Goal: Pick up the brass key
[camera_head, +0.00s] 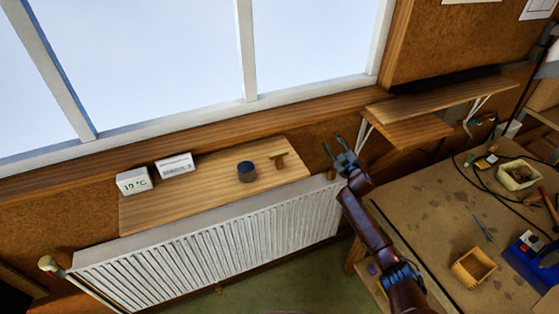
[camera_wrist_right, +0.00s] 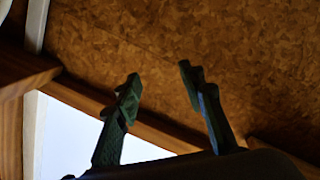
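A small brass-coloured T-shaped piece (camera_head: 279,156), which looks like the brass key, lies near the right end of the wooden shelf board (camera_head: 150,215) above the radiator. My right gripper (camera_head: 332,145) is to the right of it, past the board's right end and apart from it. Its two fingers are spread with nothing between them, also in the right wrist view (camera_wrist_right: 159,74). The key does not show in the right wrist view. My left gripper is in neither view.
A dark round pot (camera_head: 247,171) stands just left of the brass piece. A thermometer display (camera_head: 133,181) and a white labelled box (camera_head: 175,165) stand farther left. A white radiator (camera_head: 210,250) is below. A cluttered workbench (camera_head: 425,215) is at the right.

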